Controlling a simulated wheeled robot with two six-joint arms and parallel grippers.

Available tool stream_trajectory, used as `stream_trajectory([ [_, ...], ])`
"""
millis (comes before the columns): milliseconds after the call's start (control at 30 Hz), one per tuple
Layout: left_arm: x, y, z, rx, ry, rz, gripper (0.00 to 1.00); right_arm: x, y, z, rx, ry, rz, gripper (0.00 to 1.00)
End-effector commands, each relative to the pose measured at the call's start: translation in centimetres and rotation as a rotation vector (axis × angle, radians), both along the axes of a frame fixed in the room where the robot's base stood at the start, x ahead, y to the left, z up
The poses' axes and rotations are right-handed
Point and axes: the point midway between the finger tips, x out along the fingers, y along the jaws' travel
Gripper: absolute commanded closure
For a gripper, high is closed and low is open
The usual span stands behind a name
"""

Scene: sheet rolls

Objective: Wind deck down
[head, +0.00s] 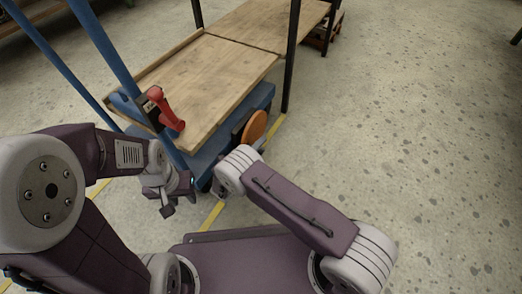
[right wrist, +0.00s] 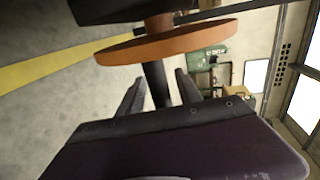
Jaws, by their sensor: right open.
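The wooden deck (head: 210,75) of a blue-framed cart lies flat at the upper middle of the head view. An orange disc-shaped crank wheel (head: 254,127) is at the cart's near right side. In the right wrist view the orange wheel (right wrist: 170,45) is edge-on, with a dark handle (right wrist: 155,85) sticking out from it. My right gripper (right wrist: 159,78) is open, with its fingers on either side of that handle; contact cannot be told. My left gripper (head: 176,197) hangs beside the cart's near end, and its opening is unclear.
A red handle (head: 164,109) sits on the blue upright by the deck's near left corner. A dark post (head: 291,55) stands at the deck's right edge. The speckled floor to the right is clear. A yellow line (head: 212,215) runs along the floor.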

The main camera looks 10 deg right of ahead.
Motion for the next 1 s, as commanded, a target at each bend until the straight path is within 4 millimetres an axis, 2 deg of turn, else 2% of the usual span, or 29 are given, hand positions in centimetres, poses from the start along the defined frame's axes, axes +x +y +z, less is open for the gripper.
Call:
stream_trajectory([
  [267, 0.00, 0.01, -0.23, 0.000, 0.000, 0.000, 0.64, 0.38, -0.26, 0.04, 0.000, 0.000, 0.000, 0.59],
  [300, 0.00, 0.01, -0.23, 0.000, 0.000, 0.000, 0.64, 0.38, -0.26, 0.04, 0.000, 0.000, 0.000, 0.61],
  [433, 0.00, 0.00, -0.23, 0.000, 0.000, 0.000, 0.64, 0.36, -0.26, 0.03, 0.000, 0.000, 0.000, 0.98],
  [467, 0.00, 0.00, -0.23, 0.000, 0.000, 0.000, 0.64, 0.36, -0.26, 0.03, 0.000, 0.000, 0.000, 1.00],
  [1000, 0.00, 0.00, -0.23, 0.000, 0.000, 0.000, 0.64, 0.34, -0.26, 0.01, 0.000, 0.000, -0.001, 1.00],
])
